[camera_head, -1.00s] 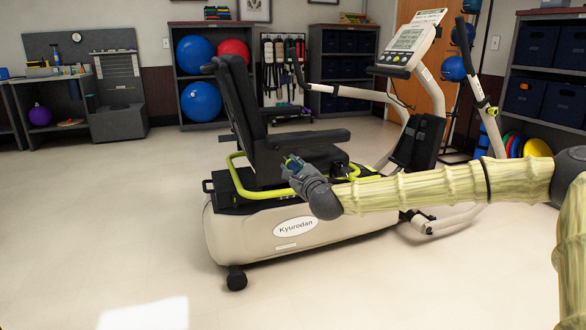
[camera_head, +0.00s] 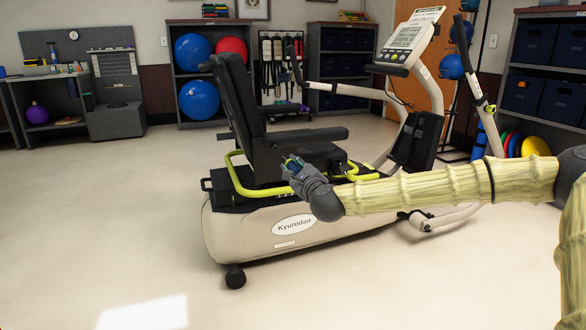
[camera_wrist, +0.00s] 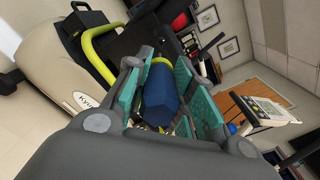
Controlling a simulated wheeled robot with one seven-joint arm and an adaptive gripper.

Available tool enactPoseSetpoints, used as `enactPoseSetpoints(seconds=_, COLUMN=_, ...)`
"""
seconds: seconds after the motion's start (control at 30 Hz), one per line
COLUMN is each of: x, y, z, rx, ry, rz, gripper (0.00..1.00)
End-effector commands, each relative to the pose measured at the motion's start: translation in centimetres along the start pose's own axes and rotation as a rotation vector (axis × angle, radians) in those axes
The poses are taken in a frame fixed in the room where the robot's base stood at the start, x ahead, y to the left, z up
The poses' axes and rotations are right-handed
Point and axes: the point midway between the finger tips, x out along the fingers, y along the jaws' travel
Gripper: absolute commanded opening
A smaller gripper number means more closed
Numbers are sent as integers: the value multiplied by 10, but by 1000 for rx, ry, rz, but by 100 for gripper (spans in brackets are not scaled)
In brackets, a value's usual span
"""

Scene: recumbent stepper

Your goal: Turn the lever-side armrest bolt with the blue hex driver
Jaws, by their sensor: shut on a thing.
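The recumbent stepper (camera_head: 320,232) stands in the middle of the room with a black seat (camera_head: 232,110) and a near-side black armrest (camera_head: 308,136). My gripper (camera_head: 292,164) is just below this armrest, in front of the seat's side. In the wrist view my gripper (camera_wrist: 160,92) is shut on the blue hex driver (camera_wrist: 160,98), its blue handle between the teal finger pads. A yellow band shows at the driver's far end. The driver's tip and the armrest bolt are hidden, so I cannot tell whether they touch.
A yellow-green tube (camera_head: 250,193) curves along the seat's near side, and also shows in the wrist view (camera_wrist: 98,58). The console (camera_head: 408,38) and handlebars rise at the right. Shelves with balls (camera_head: 200,100) stand behind. The floor at the left is clear.

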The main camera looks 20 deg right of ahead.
Motion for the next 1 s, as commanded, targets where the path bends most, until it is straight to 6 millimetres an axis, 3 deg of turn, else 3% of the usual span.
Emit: enactPoseSetpoints(seconds=1.0, x=-15, y=0, z=0, rx=0, ry=0, rz=-1, gripper=0)
